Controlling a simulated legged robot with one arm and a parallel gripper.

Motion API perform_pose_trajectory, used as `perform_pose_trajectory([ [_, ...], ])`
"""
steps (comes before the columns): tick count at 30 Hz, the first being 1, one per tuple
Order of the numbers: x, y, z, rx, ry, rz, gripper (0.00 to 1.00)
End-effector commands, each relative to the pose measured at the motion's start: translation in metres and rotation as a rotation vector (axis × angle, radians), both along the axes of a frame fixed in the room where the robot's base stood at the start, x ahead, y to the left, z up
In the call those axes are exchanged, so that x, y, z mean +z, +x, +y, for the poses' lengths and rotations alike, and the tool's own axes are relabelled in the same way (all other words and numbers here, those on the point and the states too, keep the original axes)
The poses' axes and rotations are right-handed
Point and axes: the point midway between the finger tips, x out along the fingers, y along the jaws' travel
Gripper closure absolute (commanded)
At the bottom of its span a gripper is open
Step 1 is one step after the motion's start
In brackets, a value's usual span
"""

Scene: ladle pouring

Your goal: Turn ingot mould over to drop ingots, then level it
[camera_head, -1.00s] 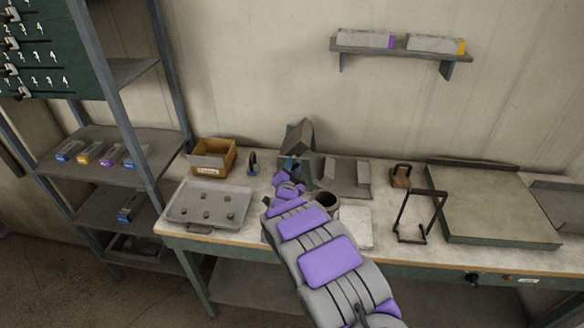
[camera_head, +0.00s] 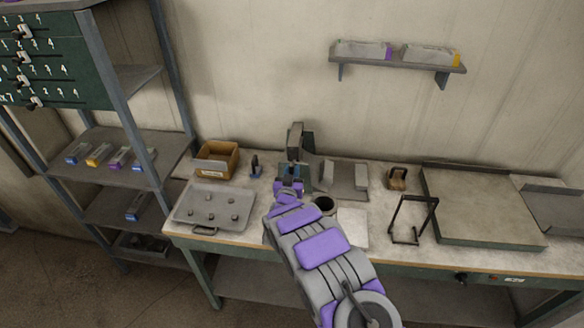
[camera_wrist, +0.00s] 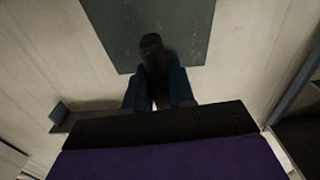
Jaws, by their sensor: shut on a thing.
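A grey ingot mould (camera_head: 295,143) stands on edge above the back of the bench in the head view. My gripper (camera_head: 291,172) is below it, at the end of my purple and grey arm. In the wrist view the blue fingers (camera_wrist: 160,90) are shut on a dark handle (camera_wrist: 151,52), which runs up to a flat dark green-grey plate (camera_wrist: 142,25), seemingly the mould. The mould's hollows and any ingots in it are hidden. A grey tray (camera_head: 184,217) with several small dark lumps (camera_head: 210,215) lies at the bench's left.
A cardboard box (camera_head: 217,158), a dark padlock-shaped thing (camera_head: 255,166), a round dark pot (camera_head: 325,204), a grey stand (camera_head: 346,177), a white slab (camera_head: 353,227) and a black frame (camera_head: 411,220) crowd the bench. A shelf rack (camera_head: 128,125) stands left. A wall shelf (camera_head: 399,62) hangs above.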

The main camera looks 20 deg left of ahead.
Motion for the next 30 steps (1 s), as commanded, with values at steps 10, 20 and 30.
perform_pose_trajectory([
  [10, -0.0008, -0.0007, 0.0017, 0.001, -0.321, -0.072, 1.0],
  [20, -0.002, -0.0018, 0.0057, 0.005, -0.619, -0.146, 1.0],
  [30, -0.0043, -0.0019, 0.0075, 0.005, -0.854, -0.203, 1.0],
])
